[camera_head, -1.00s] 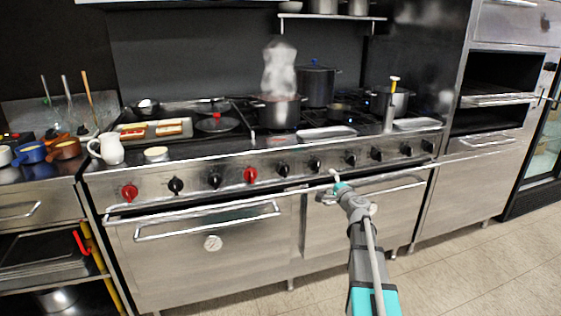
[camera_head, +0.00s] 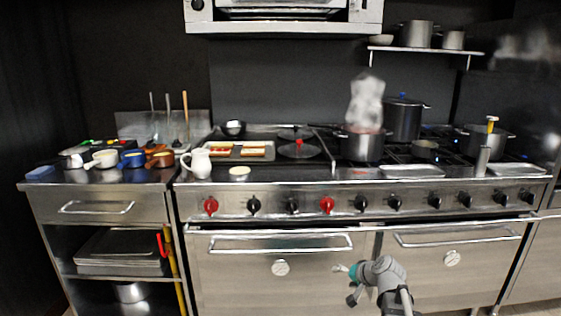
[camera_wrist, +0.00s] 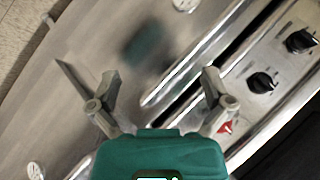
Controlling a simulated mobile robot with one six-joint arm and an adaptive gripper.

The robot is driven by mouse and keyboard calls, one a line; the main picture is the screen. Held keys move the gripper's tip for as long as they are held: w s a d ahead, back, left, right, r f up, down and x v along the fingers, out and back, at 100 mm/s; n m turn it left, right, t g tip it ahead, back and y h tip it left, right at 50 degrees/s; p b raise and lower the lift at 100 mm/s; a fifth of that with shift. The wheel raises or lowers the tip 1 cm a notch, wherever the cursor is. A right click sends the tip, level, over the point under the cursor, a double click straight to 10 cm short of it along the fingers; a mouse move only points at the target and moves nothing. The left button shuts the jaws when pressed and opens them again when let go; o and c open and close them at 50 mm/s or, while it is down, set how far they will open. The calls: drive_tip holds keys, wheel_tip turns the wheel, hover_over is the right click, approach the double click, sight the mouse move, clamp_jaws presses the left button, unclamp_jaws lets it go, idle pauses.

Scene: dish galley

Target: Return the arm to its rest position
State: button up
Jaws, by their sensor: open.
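My gripper (camera_head: 352,283) is in front of the range's oven doors, low in the head view, below the door handles. In the wrist view its two fingers (camera_wrist: 157,88) are spread apart with nothing between them. Beyond them are the steel oven door (camera_wrist: 85,60), a bar handle (camera_wrist: 190,50) and the black knobs (camera_wrist: 262,82). My arm comes up from the bottom edge of the head view, right of centre. I cannot tell the exact gap between my gripper and the door.
The range (camera_head: 280,265) spans the middle, with door handles (camera_head: 280,243) jutting out. A steaming pot (camera_head: 362,146), a dark pot (camera_head: 403,120) and trays (camera_head: 412,171) stand on top. A white jug (camera_head: 198,163) is at the left. Open shelves (camera_head: 115,277) stand lower left.

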drive_tip(key=s+a+f+n+g+h, duration=0.1)
drive_tip(key=s+f+n+g+h, duration=0.2)
drive_tip(key=s, duration=0.6)
drive_tip(key=s+a+f+n+g+h, duration=0.25)
drive_tip(key=s+g, duration=0.25)
drive_tip(key=s, duration=0.4)
wheel_tip(320, 180, up, 27)
drive_tip(key=p, duration=2.8)
drive_tip(key=shift+w+d+r+m, duration=0.15)
drive_tip(key=shift+w+d+m, duration=0.05)
drive_tip(key=shift+d+m, duration=0.15)
